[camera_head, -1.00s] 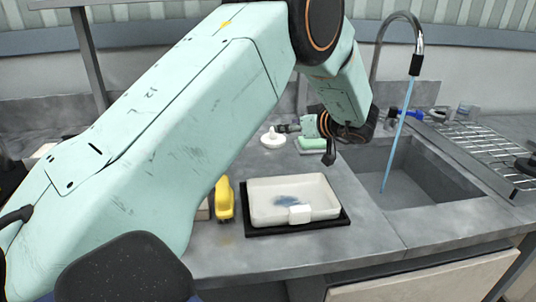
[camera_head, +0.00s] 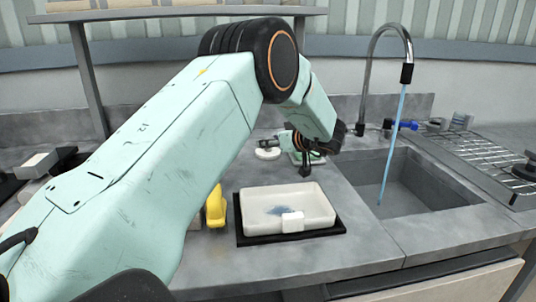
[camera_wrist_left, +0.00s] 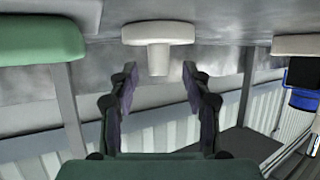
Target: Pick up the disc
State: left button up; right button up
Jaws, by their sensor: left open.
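The disc (camera_head: 267,154) is white with a raised knob and lies flat on the grey counter behind the shallow white tray. In the left wrist view, which is upside down, the disc (camera_wrist_left: 158,33) shows at the top with its knob pointing down the picture. My left gripper (camera_head: 275,144) is just above and beside the disc. In the wrist view, the two dark fingers of the gripper (camera_wrist_left: 159,90) stand apart, with the knob lined up with the gap between them. I cannot tell whether they touch it. My right gripper is out of view.
The white tray (camera_head: 316,205) sits on a black mat in front. A yellow object (camera_head: 216,207) stands left of it. A green block (camera_head: 315,158) lies right of the disc. The sink (camera_head: 408,195) with running tap (camera_head: 408,70) is at the right, beside a wire rack (camera_head: 490,160).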

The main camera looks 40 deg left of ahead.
pick_arm(q)
jog(key=shift+a+f, duration=0.15)
jog(key=shift+a, duration=0.1)
jog(key=shift+w+d+r, duration=0.15)
jog(key=shift+d+r, duration=0.05)
jog(key=shift+d, duration=0.2)
jog(key=shift+c, duration=2)
jog(key=shift+a+f, duration=0.15)
jog(key=shift+a, duration=0.15)
jog(key=c, duration=0.4)
jog(key=shift+d, duration=0.2)
grip_shut()
